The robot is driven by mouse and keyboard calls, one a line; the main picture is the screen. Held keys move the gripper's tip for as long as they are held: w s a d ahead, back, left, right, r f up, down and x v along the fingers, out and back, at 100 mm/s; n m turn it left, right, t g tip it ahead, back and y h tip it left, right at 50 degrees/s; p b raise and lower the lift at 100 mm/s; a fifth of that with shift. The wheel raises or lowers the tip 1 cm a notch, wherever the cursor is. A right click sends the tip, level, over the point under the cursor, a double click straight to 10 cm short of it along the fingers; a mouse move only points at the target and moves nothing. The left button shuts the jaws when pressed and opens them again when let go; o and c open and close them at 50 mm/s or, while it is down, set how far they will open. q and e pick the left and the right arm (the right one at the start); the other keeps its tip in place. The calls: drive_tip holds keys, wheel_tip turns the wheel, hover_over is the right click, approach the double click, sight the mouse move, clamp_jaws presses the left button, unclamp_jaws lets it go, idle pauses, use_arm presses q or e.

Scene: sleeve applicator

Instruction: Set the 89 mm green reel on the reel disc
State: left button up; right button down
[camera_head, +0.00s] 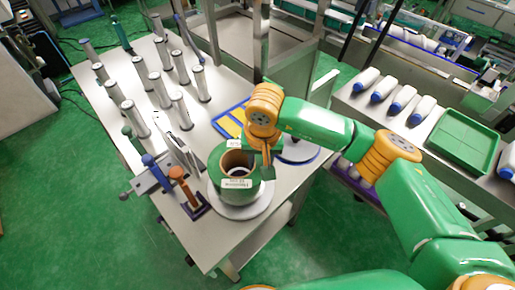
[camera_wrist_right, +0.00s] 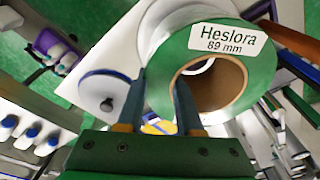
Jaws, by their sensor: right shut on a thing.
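The green reel (camera_head: 218,165) has a brown core and a white label; in the right wrist view the reel (camera_wrist_right: 255,75) reads "Heslora 89 mm". It is upright over the pale round reel disc (camera_head: 240,211), roughly centred. I cannot tell whether its underside touches the disc. My right gripper (camera_head: 266,170) is shut on the reel's wall on its right side. In the right wrist view, my right gripper's fingers (camera_wrist_right: 158,105) straddle the wall, one outside and one at the core opening. My left gripper is not in view.
A second round plate with a blue rim (camera_head: 300,152) stands right of the reel. Handled tools (camera_head: 187,190) stand close on the left. Several grey cylinders (camera_head: 160,88) stand further back on the table. White bottles (camera_head: 403,97) and a green tray (camera_head: 466,140) are on the right bench.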

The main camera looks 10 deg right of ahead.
drive_tip(key=f, duration=0.3)
drive_tip(key=shift+w, duration=0.25)
drive_tip(key=shift+s+r, duration=0.15)
drive_tip(key=c, duration=0.5)
unclamp_jaws()
drive_tip(key=shift+c, duration=0.2)
drive_tip(key=r, duration=0.4)
drive_tip(key=s+r+b, duration=0.1)
drive_tip(key=r, duration=0.6)
drive_tip(key=shift+s+r+b, duration=0.35)
drive_tip(key=shift+r+b, duration=0.05)
